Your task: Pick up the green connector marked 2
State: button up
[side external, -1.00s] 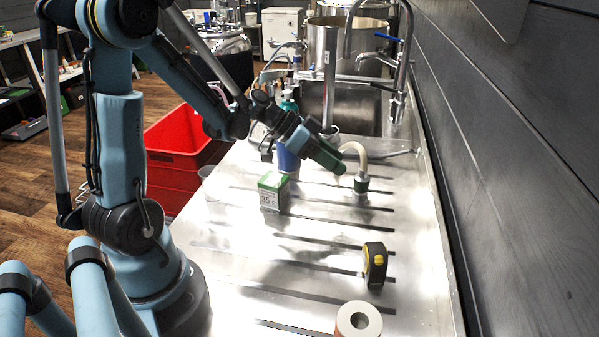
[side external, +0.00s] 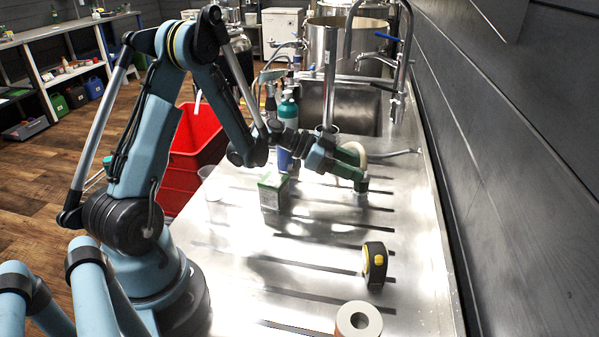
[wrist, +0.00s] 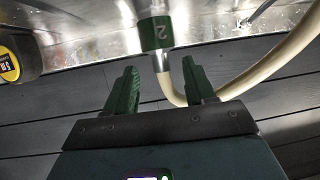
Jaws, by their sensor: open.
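The green connector marked 2 (wrist: 156,34) shows in the wrist view at top centre, with its metal end and a cream hose (wrist: 262,72) curving away to the right. My gripper (wrist: 160,76) is open, its two green fingers apart. The connector's metal end shows between the fingertips, and the green band lies just beyond them. In the side view my gripper (side external: 357,180) is at the connector, beside the hose (side external: 352,150), and largely hides the connector. I cannot tell from these views whether a finger touches it.
A green and white box (side external: 272,191) stands left of my gripper. A black and yellow tape measure (side external: 375,264) and a tape roll (side external: 358,320) lie nearer the camera. Bottles (side external: 288,110) stand behind. A dark plank wall (side external: 500,170) borders the steel counter (side external: 300,250) on the right.

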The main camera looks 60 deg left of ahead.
aim_at(369, 177)
jog(key=x, duration=0.5)
jog(key=shift+w, duration=0.1)
grip_shut()
